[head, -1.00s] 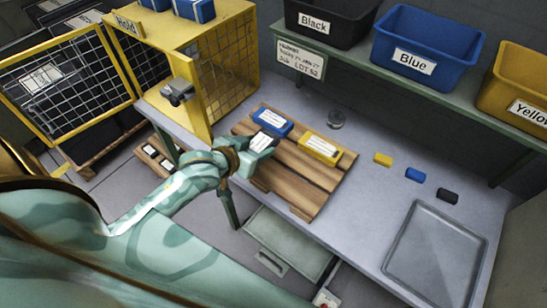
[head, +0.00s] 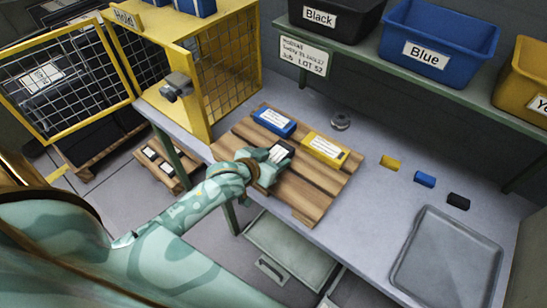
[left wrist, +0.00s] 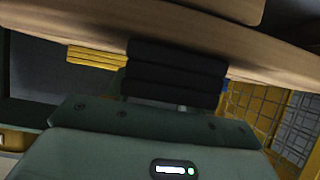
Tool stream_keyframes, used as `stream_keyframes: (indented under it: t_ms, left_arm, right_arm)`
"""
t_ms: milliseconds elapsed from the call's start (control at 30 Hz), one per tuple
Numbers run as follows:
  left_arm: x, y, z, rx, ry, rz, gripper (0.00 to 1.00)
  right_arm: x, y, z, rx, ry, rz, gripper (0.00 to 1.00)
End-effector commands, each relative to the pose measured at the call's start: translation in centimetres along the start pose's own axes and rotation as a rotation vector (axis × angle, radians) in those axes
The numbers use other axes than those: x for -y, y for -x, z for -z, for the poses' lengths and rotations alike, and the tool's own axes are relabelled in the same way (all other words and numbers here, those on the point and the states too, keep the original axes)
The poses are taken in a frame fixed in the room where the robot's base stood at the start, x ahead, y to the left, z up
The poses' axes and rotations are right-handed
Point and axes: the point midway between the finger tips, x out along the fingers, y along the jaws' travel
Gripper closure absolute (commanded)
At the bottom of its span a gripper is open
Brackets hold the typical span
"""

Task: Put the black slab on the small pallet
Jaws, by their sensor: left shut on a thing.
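The black slab (head: 281,151), with a white label on top, is held in my left gripper (head: 271,163). It is over the small wooden pallet (head: 300,205) on the bench, between the blue slab (head: 274,122) and the yellow slab (head: 325,150), towards the pallet's near side. I cannot tell whether the slab touches the pallet. My right gripper is not in view.
Small yellow, blue and black blocks (head: 458,200) and a grey tray (head: 445,262) lie on the bench's right side. A yellow mesh cage (head: 228,75) stands left of the pallet. Labelled bins (head: 427,40) line the shelf. Another pallet (head: 170,180) is on the floor.

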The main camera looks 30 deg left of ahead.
Motion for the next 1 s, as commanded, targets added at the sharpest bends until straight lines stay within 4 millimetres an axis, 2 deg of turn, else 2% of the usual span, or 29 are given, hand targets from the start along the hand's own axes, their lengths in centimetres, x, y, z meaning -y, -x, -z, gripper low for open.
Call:
stream_keyframes:
  t_ms: [33, 67, 133, 433, 533, 900, 1000]
  left_arm:
    - [0.0, -0.1, -0.1, -0.001, 0.0, 0.0, 0.78]
    - [0.0, -0.1, -0.2, 0.001, 0.0, 0.0, 0.45]
    - [0.0, -0.1, -0.1, 0.001, 0.0, 0.0, 0.25]
    - [0.0, 0.0, 0.0, 0.0, 0.0, 0.0, 0.25]
    - [0.0, 0.9, 0.1, 0.001, 0.0, 0.0, 0.25]
    - [0.0, 9.2, 0.2, 0.001, -0.001, 0.001, 0.25]
    - [0.0, 10.7, 0.1, 0.002, 0.0, 0.001, 0.25]
  right_arm:
    - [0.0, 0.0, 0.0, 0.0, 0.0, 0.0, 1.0]
    - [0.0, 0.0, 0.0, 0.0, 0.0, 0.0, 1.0]
    - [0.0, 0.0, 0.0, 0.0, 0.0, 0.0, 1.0]
    - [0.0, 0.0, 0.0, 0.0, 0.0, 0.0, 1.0]
    - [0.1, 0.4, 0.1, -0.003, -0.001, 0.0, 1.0]
    - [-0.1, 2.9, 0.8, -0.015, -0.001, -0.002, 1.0]
    - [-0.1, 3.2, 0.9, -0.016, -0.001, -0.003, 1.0]
